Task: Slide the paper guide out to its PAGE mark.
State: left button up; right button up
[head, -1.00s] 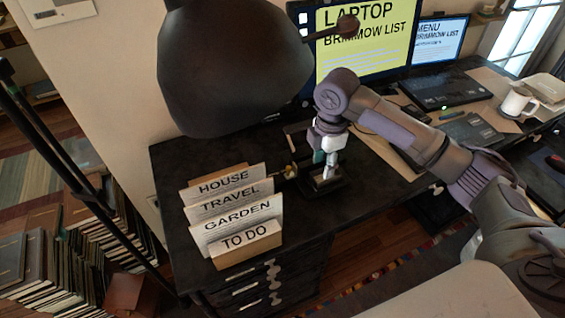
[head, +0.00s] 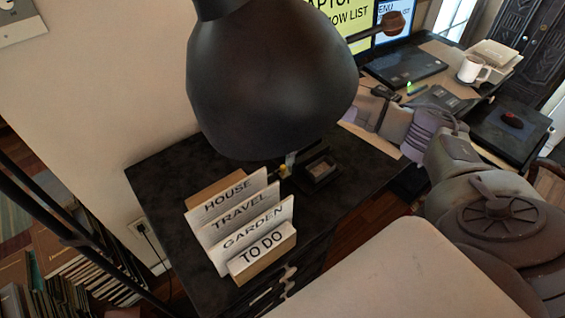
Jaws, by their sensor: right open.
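A small dark device (head: 319,168) with a raised rectangular frame lies on the black desk, behind the letter rack. A small brass-coloured knob (head: 283,171) shows at its left side; this looks like part of the paper guide, but I cannot tell for sure. No PAGE mark is readable. My right arm reaches in from the right and passes behind the lamp shade. Only a small pale tip of my right gripper (head: 290,159) shows below the shade, close to the knob. The shade hides the rest, and contact cannot be told. My left gripper is out of view.
The big dark lamp shade (head: 265,85) blocks the middle of the view. A rack of cards labelled HOUSE, TRAVEL, GARDEN and TO DO (head: 262,255) stands at the desk's front. Laptops, a white mug (head: 473,69) and papers lie at the back right.

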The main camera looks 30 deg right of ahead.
aim_at(283, 166)
notch_tip(283, 166, down, 4)
jog(key=shift+f, duration=0.55)
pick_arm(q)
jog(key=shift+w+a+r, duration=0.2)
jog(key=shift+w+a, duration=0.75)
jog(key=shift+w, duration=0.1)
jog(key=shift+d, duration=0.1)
pick_arm(e)
jog(key=shift+c, duration=1)
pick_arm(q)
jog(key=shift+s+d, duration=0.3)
pick_arm(e)
grip_shut()
